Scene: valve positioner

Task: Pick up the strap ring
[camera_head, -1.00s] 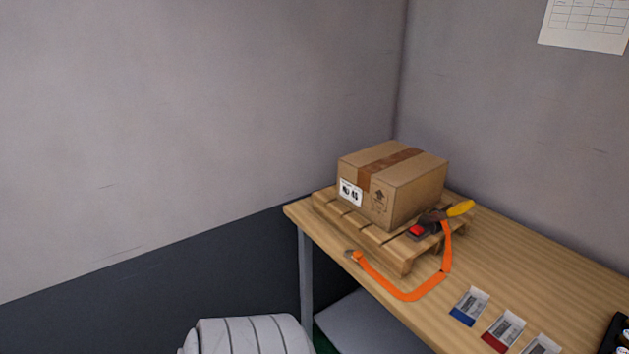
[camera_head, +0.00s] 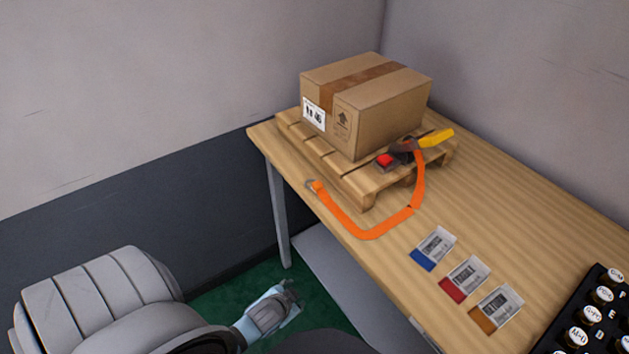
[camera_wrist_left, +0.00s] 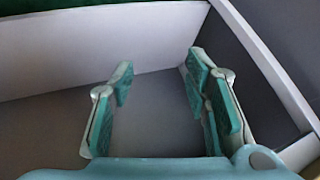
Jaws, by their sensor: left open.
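The strap ring (camera_head: 311,185) is a small grey metal ring at the left end of an orange strap (camera_head: 370,234), near the table's left edge beside the pallet. The strap curves along the table and up to a ratchet with a yellow handle (camera_head: 436,138) on the pallet. My left gripper (camera_head: 289,293) is low in the head view, beside the table's front-left side and well apart from the ring. In the left wrist view my left gripper (camera_wrist_left: 160,68) is open, with nothing between its fingers. The ring does not show in that view. My right gripper is in no view.
A wooden table (camera_head: 490,220) carries a pallet (camera_head: 354,190) with a cardboard box (camera_head: 368,110). Several label cards (camera_head: 465,278) lie near the front edge. A black tray of white-capped items (camera_head: 590,310) stands at right. A table leg (camera_head: 280,215) stands near my gripper.

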